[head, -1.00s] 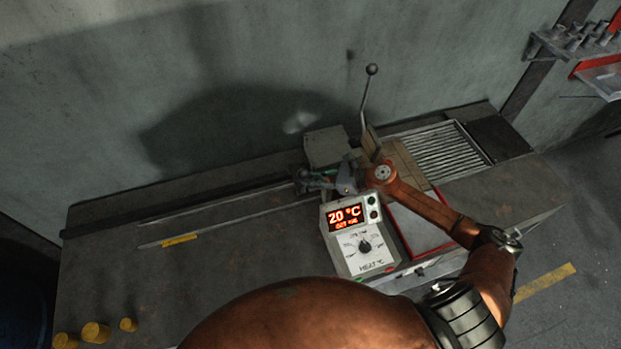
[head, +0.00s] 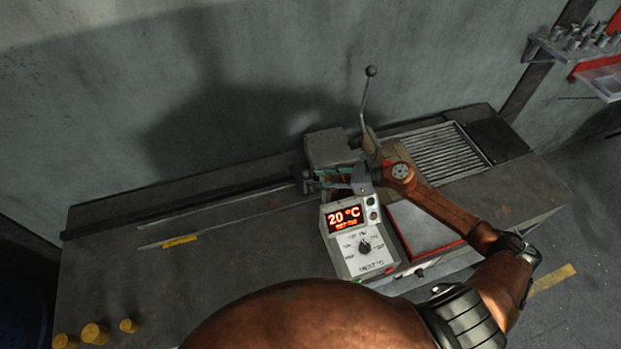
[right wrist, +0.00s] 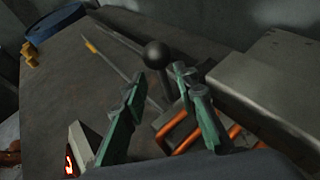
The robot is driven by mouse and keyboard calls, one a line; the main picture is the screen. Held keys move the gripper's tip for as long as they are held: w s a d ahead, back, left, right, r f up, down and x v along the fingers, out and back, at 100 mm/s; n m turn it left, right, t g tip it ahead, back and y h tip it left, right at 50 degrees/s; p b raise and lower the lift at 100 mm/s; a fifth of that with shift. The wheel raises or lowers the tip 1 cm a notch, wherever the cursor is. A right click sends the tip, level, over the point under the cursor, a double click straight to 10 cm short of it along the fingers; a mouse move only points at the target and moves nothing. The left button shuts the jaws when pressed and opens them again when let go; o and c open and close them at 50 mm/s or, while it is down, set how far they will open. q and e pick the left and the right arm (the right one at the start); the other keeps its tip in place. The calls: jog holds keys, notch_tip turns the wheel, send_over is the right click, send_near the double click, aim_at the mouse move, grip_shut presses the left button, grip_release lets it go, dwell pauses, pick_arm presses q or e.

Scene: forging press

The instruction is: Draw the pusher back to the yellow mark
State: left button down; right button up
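The yellow mark (head: 180,240) lies on the bench beside the long rails, left of the heater; it also shows in the right wrist view (right wrist: 90,45). A dark ball knob on a stem (right wrist: 157,55), apparently the pusher's handle, stands at the rails' right end. In the head view the dark pusher (head: 308,183) is small and partly unclear beside the grey block. My right gripper (head: 328,184) is just right of it. In the right wrist view its green fingers (right wrist: 159,80) are spread, with the knob beyond and between the tips; no grip shows. My left gripper is out of view.
A grey block (head: 326,148) and orange coil bars (right wrist: 215,132) are close to the gripper. A tall ball-topped lever (head: 366,100) rises behind. The bench left of the rails is largely clear.

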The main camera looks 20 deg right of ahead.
jog(key=v, duration=0.7)
jog(key=shift+s+r, duration=0.1)
jog(key=shift+r, duration=0.1)
